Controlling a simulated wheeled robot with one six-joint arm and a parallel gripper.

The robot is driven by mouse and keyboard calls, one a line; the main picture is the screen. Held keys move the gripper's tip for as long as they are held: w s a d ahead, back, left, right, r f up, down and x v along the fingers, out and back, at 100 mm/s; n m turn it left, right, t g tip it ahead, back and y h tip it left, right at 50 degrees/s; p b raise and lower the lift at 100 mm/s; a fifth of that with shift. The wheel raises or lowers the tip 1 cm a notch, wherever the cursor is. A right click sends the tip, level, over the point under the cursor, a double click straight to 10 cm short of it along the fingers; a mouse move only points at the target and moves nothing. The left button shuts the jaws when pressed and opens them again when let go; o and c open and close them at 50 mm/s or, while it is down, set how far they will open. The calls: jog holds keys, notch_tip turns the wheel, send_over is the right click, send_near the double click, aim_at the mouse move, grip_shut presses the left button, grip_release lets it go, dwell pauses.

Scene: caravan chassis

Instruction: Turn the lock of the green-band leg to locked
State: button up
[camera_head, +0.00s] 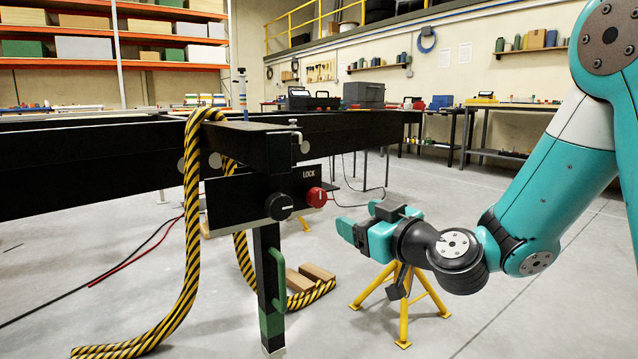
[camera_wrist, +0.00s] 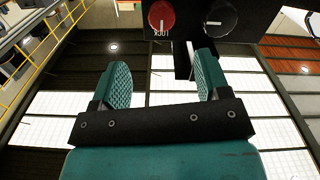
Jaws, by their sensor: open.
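The green-band leg (camera_head: 268,285) hangs upright under the black chassis beam, with a green handle and green lower band. Above it, a dark plate labelled LOCK (camera_head: 240,200) carries a black knob (camera_head: 278,206) with a pale mark and a red knob (camera_head: 316,197). My gripper (camera_head: 343,217) is open and empty, to the right of the knobs and apart from them. In the wrist view, which appears upside down, the red knob (camera_wrist: 161,15) and black knob (camera_wrist: 221,18) sit at the top, beyond my two spread teal fingers.
A yellow-black striped hose (camera_head: 192,200) drapes over the beam and down to the floor. A yellow stand (camera_head: 403,300) is below my gripper. Wooden blocks (camera_head: 305,277) lie behind the leg.

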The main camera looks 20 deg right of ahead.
aim_at(321, 201)
jog(key=p+x, duration=0.4)
jog(key=x, duration=0.9)
jog(key=shift+a+f, duration=0.1)
jog(key=c, duration=0.9)
